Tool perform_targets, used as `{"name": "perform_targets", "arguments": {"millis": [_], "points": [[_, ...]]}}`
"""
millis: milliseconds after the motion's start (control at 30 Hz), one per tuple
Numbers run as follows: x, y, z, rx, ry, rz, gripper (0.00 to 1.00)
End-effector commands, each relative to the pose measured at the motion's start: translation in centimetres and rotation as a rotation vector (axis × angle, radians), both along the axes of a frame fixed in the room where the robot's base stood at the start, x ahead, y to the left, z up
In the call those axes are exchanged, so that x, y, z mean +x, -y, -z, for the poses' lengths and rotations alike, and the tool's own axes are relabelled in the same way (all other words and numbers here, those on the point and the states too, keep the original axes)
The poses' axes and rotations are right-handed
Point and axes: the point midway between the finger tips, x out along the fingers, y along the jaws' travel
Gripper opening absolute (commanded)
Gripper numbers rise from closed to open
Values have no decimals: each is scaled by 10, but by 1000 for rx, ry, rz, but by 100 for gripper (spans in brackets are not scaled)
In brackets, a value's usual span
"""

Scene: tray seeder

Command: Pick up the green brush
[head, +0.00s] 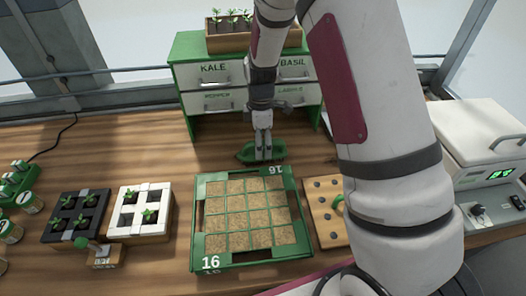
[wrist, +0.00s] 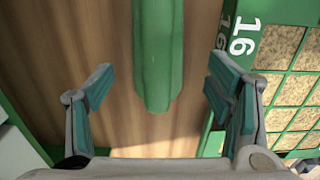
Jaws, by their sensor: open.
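The green brush (head: 246,153) lies on the wooden bench between the drawer cabinet and the numbered tray, partly hidden by my gripper in the head view. In the wrist view the green brush (wrist: 158,50) is a long green body running down from the top edge, its rounded end between my fingers; no bristles show. My gripper (head: 263,150) points down over it. In the wrist view my gripper (wrist: 158,80) is open, one finger each side of the brush with gaps between. I cannot tell its exact height above the bench.
The green tray marked 16 (head: 211,263) is close to the right finger in the wrist view (wrist: 226,60). The green and white drawer cabinet (head: 187,82) stands behind. A wooden block with holes (head: 322,222) is right of the tray; black (head: 60,217) and white (head: 126,222) seedling trays are left.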

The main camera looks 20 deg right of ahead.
Motion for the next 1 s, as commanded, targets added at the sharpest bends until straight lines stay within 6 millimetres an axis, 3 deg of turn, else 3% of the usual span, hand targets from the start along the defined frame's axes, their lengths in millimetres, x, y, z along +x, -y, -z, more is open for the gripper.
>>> {"name": "perform_targets", "arguments": {"millis": [333,667,900,1000], "points": [[1,6,42,-1,-2,1,74],[2,6,48,-1,-1,1,74],[2,6,48,-1,-1,1,19],[2,6,48,0,0,1,18]]}}
